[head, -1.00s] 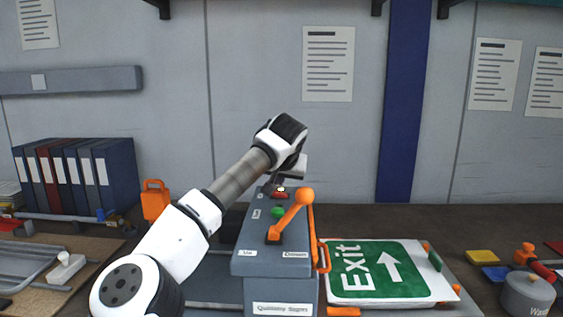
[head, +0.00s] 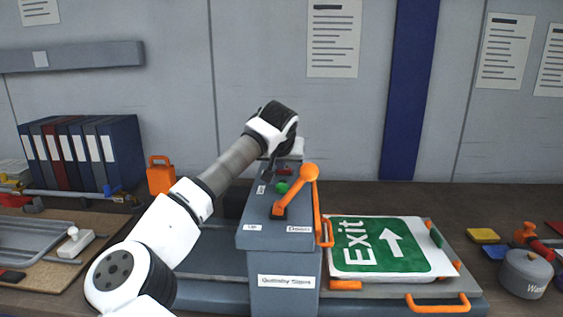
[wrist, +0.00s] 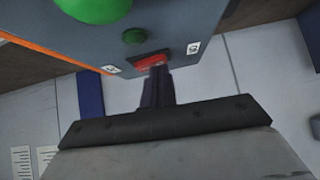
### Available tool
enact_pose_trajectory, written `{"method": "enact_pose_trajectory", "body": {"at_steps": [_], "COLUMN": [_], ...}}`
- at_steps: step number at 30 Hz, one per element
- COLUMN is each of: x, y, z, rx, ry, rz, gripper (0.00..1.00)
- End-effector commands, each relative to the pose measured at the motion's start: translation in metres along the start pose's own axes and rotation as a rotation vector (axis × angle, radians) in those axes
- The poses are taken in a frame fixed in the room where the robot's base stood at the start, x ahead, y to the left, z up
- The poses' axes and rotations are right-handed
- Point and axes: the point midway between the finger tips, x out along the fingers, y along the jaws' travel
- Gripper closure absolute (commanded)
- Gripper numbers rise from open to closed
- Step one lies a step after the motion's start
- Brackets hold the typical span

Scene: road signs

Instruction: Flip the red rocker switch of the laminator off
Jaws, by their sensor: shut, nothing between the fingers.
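The laminator (head: 278,262) is a grey-blue box with an orange lever (head: 295,192) and a green button (head: 282,187) on its sloped top. The red rocker switch (wrist: 152,61) shows in the wrist view between two small white labels. It is also partly visible behind the green button in the head view (head: 284,173). My gripper (wrist: 156,68) is shut and empty, with its fingertips at the red switch, seeming to touch it. The fingertips cover part of the switch, so I cannot tell which way it is tilted.
A green Exit sign (head: 385,246) lies on the plate right of the laminator. An orange handle (head: 438,303) is at that plate's front. Binders (head: 82,155) stand at the left, and a grey pot (head: 527,273) is at the right.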

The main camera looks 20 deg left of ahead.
Motion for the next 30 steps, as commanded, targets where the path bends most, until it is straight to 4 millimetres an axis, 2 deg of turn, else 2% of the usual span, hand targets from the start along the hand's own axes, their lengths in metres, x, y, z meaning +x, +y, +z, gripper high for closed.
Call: {"method": "enact_pose_trajectory", "body": {"at_steps": [1,13,23,26,30], "x": [0.004,0.005,0.004,-0.002,-0.022], "y": [0.000,0.018,0.020,0.024,0.035], "z": [0.005,0.006,0.005,0.000,-0.015], "rx": [0.001,0.004,0.005,0.007,0.009], "ry": [-0.015,-0.020,-0.020,-0.018,-0.011], "rz": [-0.002,0.002,0.005,0.005,0.005], "gripper": [1.00,1.00,1.00,1.00,1.00]}}
